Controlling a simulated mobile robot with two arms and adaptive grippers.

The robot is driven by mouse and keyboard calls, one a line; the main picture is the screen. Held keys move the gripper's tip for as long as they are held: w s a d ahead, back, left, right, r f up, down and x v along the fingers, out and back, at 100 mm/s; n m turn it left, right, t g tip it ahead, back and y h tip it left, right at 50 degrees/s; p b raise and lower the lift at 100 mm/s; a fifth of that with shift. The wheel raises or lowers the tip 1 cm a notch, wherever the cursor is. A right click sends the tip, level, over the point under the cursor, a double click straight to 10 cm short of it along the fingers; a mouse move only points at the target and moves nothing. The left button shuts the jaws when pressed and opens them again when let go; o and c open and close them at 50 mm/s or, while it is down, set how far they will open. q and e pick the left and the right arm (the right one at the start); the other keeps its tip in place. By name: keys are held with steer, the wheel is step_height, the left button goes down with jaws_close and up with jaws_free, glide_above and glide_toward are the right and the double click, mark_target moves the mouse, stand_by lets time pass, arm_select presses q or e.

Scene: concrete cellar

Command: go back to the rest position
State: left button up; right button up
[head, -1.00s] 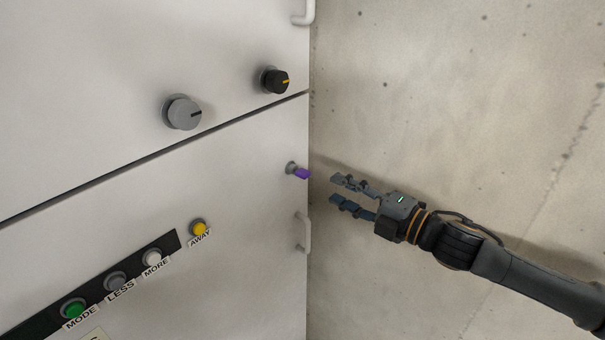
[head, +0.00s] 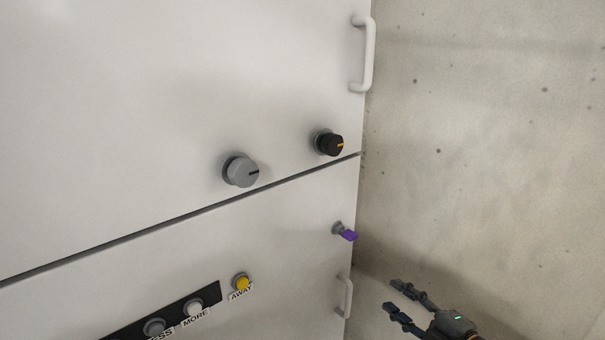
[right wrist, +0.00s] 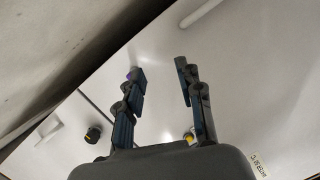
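My right gripper (head: 399,299) is at the lower right of the head view, to the right of the white cabinet's edge and in front of the concrete wall. Its two fingers are apart with nothing between them. In the right wrist view the open fingers (right wrist: 161,72) point toward the white cabinet front. The purple-tipped switch (head: 345,233) is left of and above the gripper, apart from it in the head view. My left gripper does not show in either view.
The white cabinet (head: 120,130) carries a grey knob (head: 241,171), a black knob (head: 329,143), a yellow AWAY button (head: 241,282) and white handles, one at the upper right (head: 366,54). The concrete wall (head: 490,150) stands at the right, with open room in front of it.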

steer(key=s+f+m+g+h, duration=0.45)
steer(key=s+f+m, duration=0.5)
steer(key=f, duration=0.35)
steer(key=s+a+f+m+g+h, duration=0.1)
steer(key=s+f+m+g, duration=0.3)
steer(key=s, duration=0.4)
steer(key=s+f+m+g+h, duration=0.1)
steer(key=s+f+m+g, duration=0.3)
steer(key=s, duration=0.5)
steer(key=s+d+f+x, duration=0.1)
steer(key=s+x, duration=0.2)
steer(key=x, duration=1)
steer(key=s+x, duration=0.2)
steer(key=x, duration=1.1)
steer(key=s+d+f+g, duration=0.1)
steer(key=s+d+f, duration=0.2)
steer(key=s+f, duration=1.3)
steer(key=shift+s+f+n, duration=0.2)
steer(key=shift+s+n, duration=0.15)
steer(key=shift+s, duration=0.5)
steer(key=shift+d+h, duration=0.1)
steer(key=shift+h, duration=0.15)
